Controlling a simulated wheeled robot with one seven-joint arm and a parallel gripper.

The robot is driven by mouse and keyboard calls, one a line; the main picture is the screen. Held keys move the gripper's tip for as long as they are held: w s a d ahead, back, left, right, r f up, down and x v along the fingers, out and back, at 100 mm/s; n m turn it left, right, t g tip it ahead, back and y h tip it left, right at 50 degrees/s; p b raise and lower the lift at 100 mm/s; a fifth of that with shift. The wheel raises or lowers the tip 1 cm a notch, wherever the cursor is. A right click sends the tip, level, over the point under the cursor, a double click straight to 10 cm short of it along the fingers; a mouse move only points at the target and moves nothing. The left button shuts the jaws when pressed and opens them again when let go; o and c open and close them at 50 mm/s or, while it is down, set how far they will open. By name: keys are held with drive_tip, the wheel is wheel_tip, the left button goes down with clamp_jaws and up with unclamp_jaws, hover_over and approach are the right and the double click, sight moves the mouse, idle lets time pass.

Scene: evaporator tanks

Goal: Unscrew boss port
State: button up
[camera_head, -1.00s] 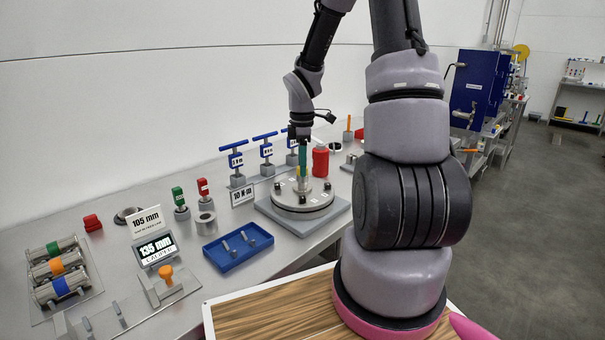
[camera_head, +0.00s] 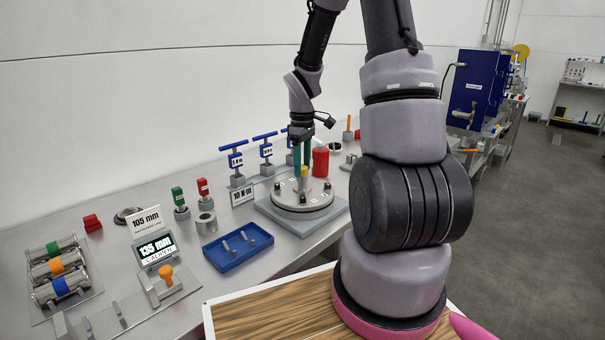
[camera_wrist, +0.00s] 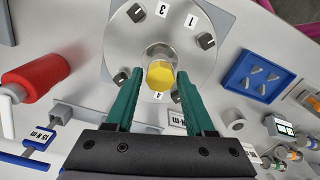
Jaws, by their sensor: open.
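The boss port shows in the wrist view as a yellow hex cap (camera_wrist: 160,75) on a short metal neck at the middle of a round steel flange (camera_wrist: 200,75). In the head view the flange (camera_head: 302,200) sits on a grey base plate, with the yellow cap (camera_head: 304,171) at its centre. My gripper (camera_wrist: 152,78) has two green fingers, open, one on each side of the yellow cap. Gaps show between the fingers and the cap in the wrist view. In the head view my gripper (camera_head: 302,172) points down over the flange.
Several bolts marked with numbers (camera_wrist: 135,12) ring the flange. A red bottle (camera_head: 320,161) stands close behind it. Blue-handled T-wrenches (camera_head: 236,160) stand to the left. A blue tray (camera_head: 238,247) with small pins lies in front left. The bench between tray and flange is clear.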

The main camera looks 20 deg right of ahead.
drive_tip(key=m, duration=0.6)
drive_tip(key=shift+m, duration=0.4)
drive_tip(key=m, duration=1.7)
clamp_jaws()
drive_tip(key=n, duration=0.3)
drive_tip(key=shift+n, duration=1.1)
